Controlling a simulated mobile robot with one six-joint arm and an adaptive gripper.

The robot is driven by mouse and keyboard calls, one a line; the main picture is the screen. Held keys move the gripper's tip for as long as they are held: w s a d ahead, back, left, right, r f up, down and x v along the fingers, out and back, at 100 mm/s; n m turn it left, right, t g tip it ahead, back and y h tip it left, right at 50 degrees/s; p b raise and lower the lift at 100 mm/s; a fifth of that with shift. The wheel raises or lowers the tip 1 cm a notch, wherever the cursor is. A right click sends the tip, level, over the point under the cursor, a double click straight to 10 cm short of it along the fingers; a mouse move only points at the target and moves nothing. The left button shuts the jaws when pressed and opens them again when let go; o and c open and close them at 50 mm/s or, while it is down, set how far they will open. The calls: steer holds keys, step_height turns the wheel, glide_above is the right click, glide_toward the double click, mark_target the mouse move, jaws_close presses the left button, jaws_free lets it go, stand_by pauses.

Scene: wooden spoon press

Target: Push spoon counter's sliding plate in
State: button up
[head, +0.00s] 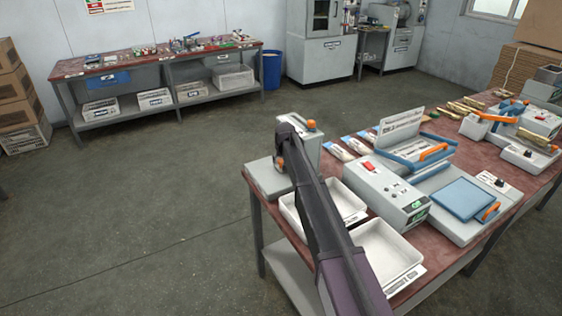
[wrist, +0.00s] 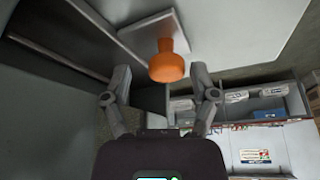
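The spoon counter appears to be the grey box-shaped device (head: 263,178) on the near left corner of the red-topped table, partly hidden behind my arm. In the wrist view, a pale plate (wrist: 143,32) sticks out from a grey body and carries an orange knob (wrist: 168,66). My gripper (wrist: 161,82) is open, its two fingers spread on either side below the knob. The knob sits ahead of the gap, and whether anything touches it is unclear. In the head view my gripper (head: 284,140) is at the device, its fingers hard to make out.
Two white trays (head: 387,252) stand on the red table (head: 440,268) beside my arm. A grey control box (head: 375,190) and a blue-lidded press (head: 463,198) lie to the right. A second bench (head: 160,62) and open floor (head: 150,220) are on the left.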

steer(key=shift+s+a, duration=0.15)
steer(key=shift+s, duration=0.05)
steer(key=shift+s+a, duration=0.45)
steer(key=shift+a, duration=0.25)
steer(key=shift+s+a+r+p, duration=0.35)
steer(key=shift+s+r+p, duration=0.05)
steer(key=shift+r+p, duration=0.15)
steer(key=p+v, duration=1.2)
steer(key=v, duration=0.1)
steer(key=s+d+f+g+b, duration=0.1)
steer(key=s+d+f+b, duration=0.2)
steer(key=s+d, duration=0.6)
steer(key=s+d+f+m+g+b, duration=0.1)
steer(key=s+d+f+b, duration=0.3)
steer(key=s+d, duration=0.6)
steer(key=shift+s+f+g+h, duration=0.4)
steer(key=shift+s+f, duration=0.25)
steer(key=shift+s, duration=0.2)
steer(key=s+d+g, duration=0.1)
steer(key=s+d, duration=0.2)
steer(key=s, duration=0.4)
steer(key=s+d+m, duration=0.1)
steer(key=s+d, duration=0.3)
steer(key=s, duration=0.4)
steer(key=shift+s+g, duration=0.15)
steer(key=shift+g, duration=0.25)
